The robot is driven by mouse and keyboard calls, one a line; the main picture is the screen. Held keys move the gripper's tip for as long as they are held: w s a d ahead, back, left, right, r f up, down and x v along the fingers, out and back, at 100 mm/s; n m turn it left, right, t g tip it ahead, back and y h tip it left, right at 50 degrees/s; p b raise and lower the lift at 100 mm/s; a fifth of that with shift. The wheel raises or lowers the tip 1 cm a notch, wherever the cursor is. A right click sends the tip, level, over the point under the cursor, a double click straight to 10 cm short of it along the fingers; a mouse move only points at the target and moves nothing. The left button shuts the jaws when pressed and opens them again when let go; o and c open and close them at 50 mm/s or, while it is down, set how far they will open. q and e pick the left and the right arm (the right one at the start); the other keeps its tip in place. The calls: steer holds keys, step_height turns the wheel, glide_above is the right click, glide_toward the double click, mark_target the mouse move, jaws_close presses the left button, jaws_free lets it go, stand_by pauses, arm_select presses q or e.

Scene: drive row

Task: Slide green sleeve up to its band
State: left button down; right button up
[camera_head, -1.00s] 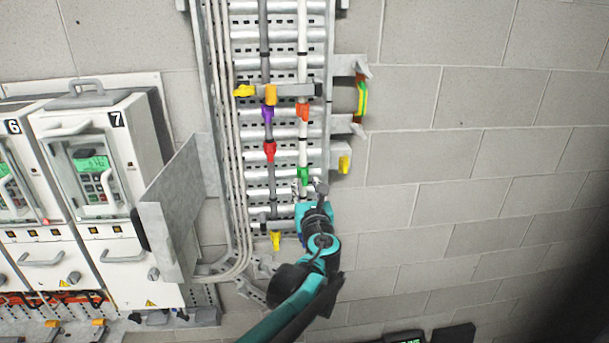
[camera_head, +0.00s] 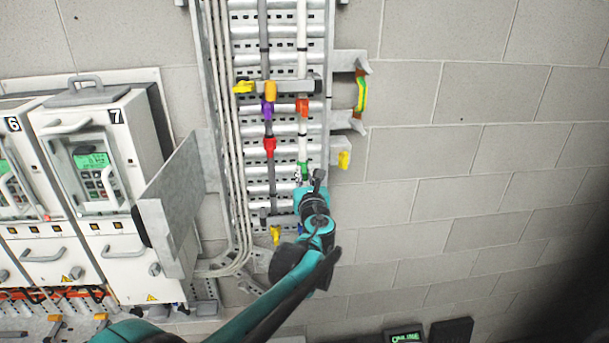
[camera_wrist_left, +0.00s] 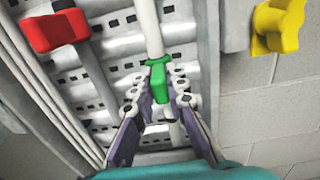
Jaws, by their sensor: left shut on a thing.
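The green sleeve (camera_head: 304,168) sits on the upright white pipe (camera_head: 303,137), below an orange-red sleeve (camera_head: 303,106). In the left wrist view the green sleeve (camera_wrist_left: 160,84) has a wide collar around the pipe and a tab towards me. My left gripper (camera_head: 303,176) comes from below and is shut on the green sleeve, with a finger on each side (camera_wrist_left: 160,88). In the wrist view the pipe above the sleeve is bare white; I cannot pick out its band there. My right gripper is not in view.
A red sleeve (camera_head: 270,147) is on the grey pipe to the left. A yellow piece (camera_head: 344,160) sticks out on a bracket close to the right. A sheet-metal plate (camera_head: 172,210) and unit 7 (camera_head: 100,180) stand left. The block wall (camera_head: 460,200) at right is clear.

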mark_target(303, 141)
arm_select(q)
step_height(303, 141, up, 7)
steer(key=p, duration=0.3)
steer(key=shift+r, duration=0.2)
steer(key=shift+r+p, duration=0.3)
steer(key=shift+r, duration=0.15)
steer(key=c, duration=1.5)
jaws_free()
steer(key=shift+c, duration=0.2)
steer(key=shift+s, duration=0.1)
steer(key=shift+s+d, duration=0.1)
steer(key=shift+s, duration=0.25)
steer(key=s+d, duration=0.1)
steer(key=s, duration=1)
steer(key=shift+d, duration=0.15)
